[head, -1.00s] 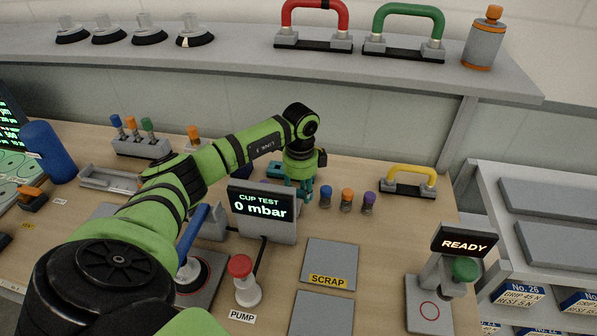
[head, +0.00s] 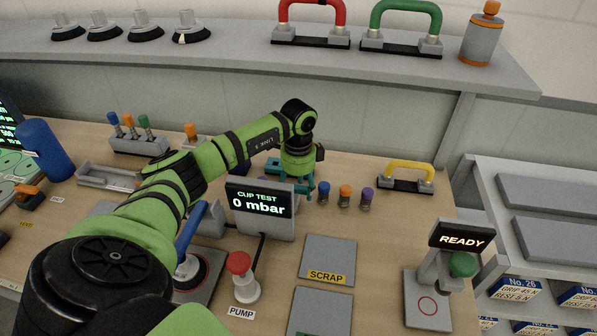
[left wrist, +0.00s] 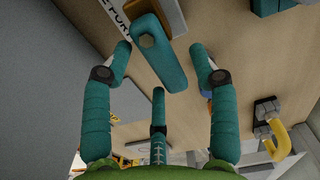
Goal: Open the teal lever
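The teal lever (left wrist: 165,60) shows in the left wrist view as a flat bar with rounded ends and a hex bolt at its upper end. It lies between the two teal side fingers of my left gripper (left wrist: 159,48). The fingers are spread, with a visible gap on each side of the lever. A third teal finger stands below it. In the head view my left gripper (head: 292,184) points down behind the CUP TEST display. There I cannot separate the lever from the teal fingers. My right gripper is not in view.
The CUP TEST display (head: 260,203) reads 0 mbar and stands in front of my left gripper. Several small coloured knobs (head: 345,196) stand just right of it. A yellow handle (head: 408,170) is farther right. The red PUMP button (head: 239,263) is nearer.

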